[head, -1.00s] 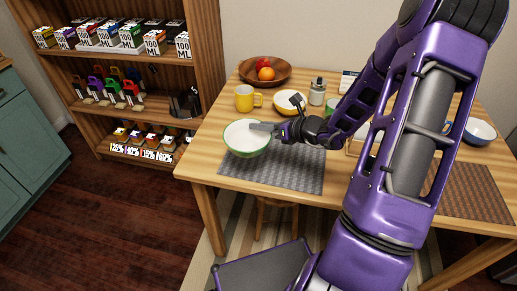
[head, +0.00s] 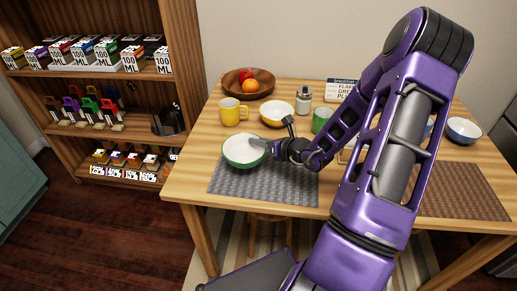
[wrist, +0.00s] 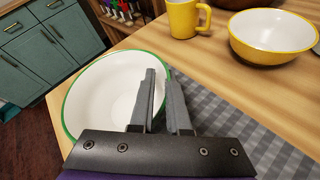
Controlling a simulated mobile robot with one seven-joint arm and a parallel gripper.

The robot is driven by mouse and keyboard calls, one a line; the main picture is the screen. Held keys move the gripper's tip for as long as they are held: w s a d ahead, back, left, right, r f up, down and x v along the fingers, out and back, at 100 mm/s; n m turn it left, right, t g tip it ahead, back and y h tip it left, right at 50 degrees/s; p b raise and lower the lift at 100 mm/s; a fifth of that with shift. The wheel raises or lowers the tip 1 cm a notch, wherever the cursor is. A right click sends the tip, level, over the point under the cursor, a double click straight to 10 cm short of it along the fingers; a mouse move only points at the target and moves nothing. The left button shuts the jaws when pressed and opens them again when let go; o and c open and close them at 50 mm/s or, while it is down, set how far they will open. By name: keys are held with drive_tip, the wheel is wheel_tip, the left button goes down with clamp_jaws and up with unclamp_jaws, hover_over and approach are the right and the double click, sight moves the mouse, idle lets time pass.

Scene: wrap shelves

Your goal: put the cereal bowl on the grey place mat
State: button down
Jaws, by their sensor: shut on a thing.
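The cereal bowl (head: 240,152), white inside with a green rim, appears over the back left part of the grey place mat (head: 262,187). I cannot tell whether it touches the mat or hangs just above it. My gripper (head: 259,143) is shut on the bowl's right rim. In the wrist view, the bowl (wrist: 100,95) fills the left side, with its rim running between the fingers (wrist: 162,82). The checked grey mat (wrist: 225,120) shows to the right of the fingers and runs behind the bowl's side.
A yellow mug (head: 233,111), a yellow bowl (head: 277,113), a wooden fruit bowl (head: 247,84) and a glass jar (head: 303,99) stand behind. A green cup (head: 321,121) is near my arm. A brown mat (head: 460,190) and blue bowl (head: 464,130) are right. Shelves stand left.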

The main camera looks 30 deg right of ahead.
drive_tip(key=shift+f, duration=1.2)
drive_tip(key=shift+f+b, duration=0.2)
drive_tip(key=shift+b, duration=0.1)
drive_tip(key=c, duration=0.9)
unclamp_jaws()
drive_tip(key=shift+r, duration=0.15)
drive_tip(key=shift+s+r, duration=0.1)
drive_tip(key=shift+r, duration=0.05)
drive_tip(key=p+v, duration=0.2)
drive_tip(key=v, duration=0.9)
drive_tip(key=shift+s+d+r, duration=0.1)
drive_tip(key=shift+s, duration=0.25)
